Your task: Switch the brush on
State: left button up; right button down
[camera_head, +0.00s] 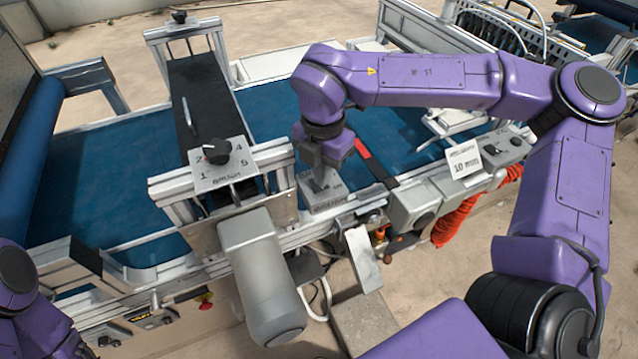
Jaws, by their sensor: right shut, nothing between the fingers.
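A small grey switch box (327,205) with dark lettering sits on the machine's front rail, at the middle of the head view. My right gripper (321,186) points down at this box, shut and empty. Its fingertips are at or just above the box top; I cannot tell if they touch. They hide the switch itself, so its position cannot be read. A plate with a black dial (215,152) and numbers around it stands left of the gripper, on the end of the dark brush housing (203,95). Part of my left arm shows at the lower left; its fingers are not visible.
A blue conveyor belt (100,185) runs behind the box. A grey motor (262,275) juts out in front, left of the gripper. A red-and-black bar (375,160) lies close to its right. A control box (412,204) and a "10 mm" sign (466,165) stand farther right.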

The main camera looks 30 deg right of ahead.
jog(key=shift+f+b, duration=0.8)
jog(key=shift+f, duration=0.2)
dwell(0.8)
notch_tip(320, 180, up, 7)
jog(key=p, duration=0.5)
jog(key=shift+r+p, duration=0.1)
jog(key=shift+p, duration=0.2)
dwell(0.4)
